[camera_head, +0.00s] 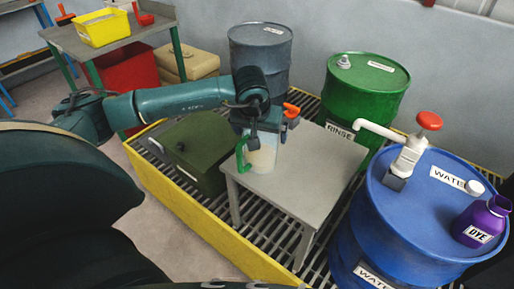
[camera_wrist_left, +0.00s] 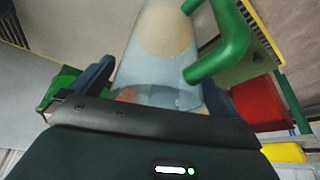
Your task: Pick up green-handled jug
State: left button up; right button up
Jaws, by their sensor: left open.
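The green-handled jug (camera_head: 263,158) stands upright on the small grey table (camera_head: 290,190). It is see-through with pale contents in its lower part, and its green handle (camera_head: 241,155) faces left. My left gripper (camera_head: 267,136) is open at the upper part of the jug, with one finger in front of it. In the left wrist view the jug (camera_wrist_left: 160,60) lies between the two spread fingers of the gripper (camera_wrist_left: 160,88), and the handle (camera_wrist_left: 232,40) is to the right. Whether the fingers touch the jug is unclear. My right gripper is not in view.
An orange-topped item (camera_head: 291,110) is close behind the gripper. A green rinse drum (camera_head: 365,95), a grey drum (camera_head: 262,50) and a blue water drum (camera_head: 400,215) with a pump (camera_head: 410,150) and purple dye bottle (camera_head: 482,220) surround the table. A green box (camera_head: 190,150) stands left.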

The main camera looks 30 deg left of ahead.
pick_arm(q)
jog(key=shift+c, duration=0.2)
jog(key=c, duration=1.4)
jog(key=shift+r, duration=0.1)
